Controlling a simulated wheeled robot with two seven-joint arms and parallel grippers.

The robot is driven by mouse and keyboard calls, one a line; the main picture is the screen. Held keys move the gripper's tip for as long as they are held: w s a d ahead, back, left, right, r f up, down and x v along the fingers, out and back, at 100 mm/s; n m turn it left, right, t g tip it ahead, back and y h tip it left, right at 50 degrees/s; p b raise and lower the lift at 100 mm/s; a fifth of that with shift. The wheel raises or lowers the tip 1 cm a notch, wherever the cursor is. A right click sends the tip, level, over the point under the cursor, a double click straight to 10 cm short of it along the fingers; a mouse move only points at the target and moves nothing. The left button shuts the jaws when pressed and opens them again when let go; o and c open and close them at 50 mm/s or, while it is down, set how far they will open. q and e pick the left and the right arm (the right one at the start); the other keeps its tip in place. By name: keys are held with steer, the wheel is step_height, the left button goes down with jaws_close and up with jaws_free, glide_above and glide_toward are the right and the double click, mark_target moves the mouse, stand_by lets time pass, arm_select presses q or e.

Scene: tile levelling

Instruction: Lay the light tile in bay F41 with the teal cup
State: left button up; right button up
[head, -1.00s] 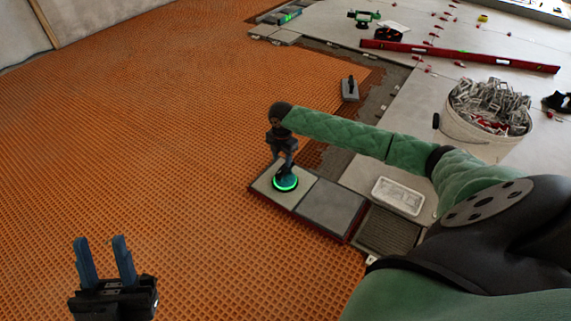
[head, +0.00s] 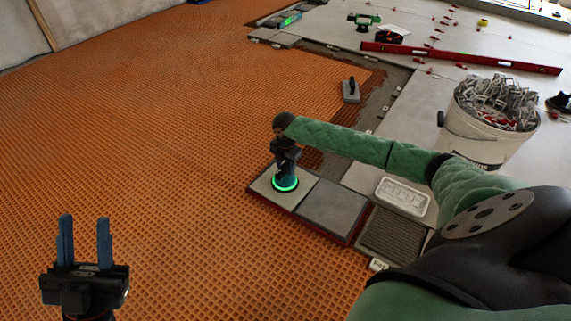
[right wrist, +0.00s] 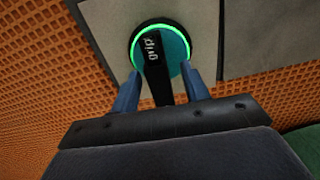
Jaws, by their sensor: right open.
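The teal cup (head: 285,183), with a glowing green ring, sits on the light tile (head: 262,189). My right gripper (head: 285,168) is down at the cup. Its blue fingers (right wrist: 163,85) stand apart on either side of the handle, open; whether they touch it I cannot tell. My left gripper (head: 84,238) is open and empty over the orange mat at the lower left. I cannot make out which bay is F41.
A darker grey tile (head: 331,206) lies beside the light tile on a red-edged base. A ribbed dark panel (head: 393,235), a white tray (head: 403,196) and a bucket of clips (head: 485,135) are to the right. A trowel (head: 351,91) lies beyond. The orange mat (head: 150,130) is clear.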

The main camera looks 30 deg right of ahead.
steer(key=shift+f, duration=0.25)
jaws_close()
stand_by(0.3)
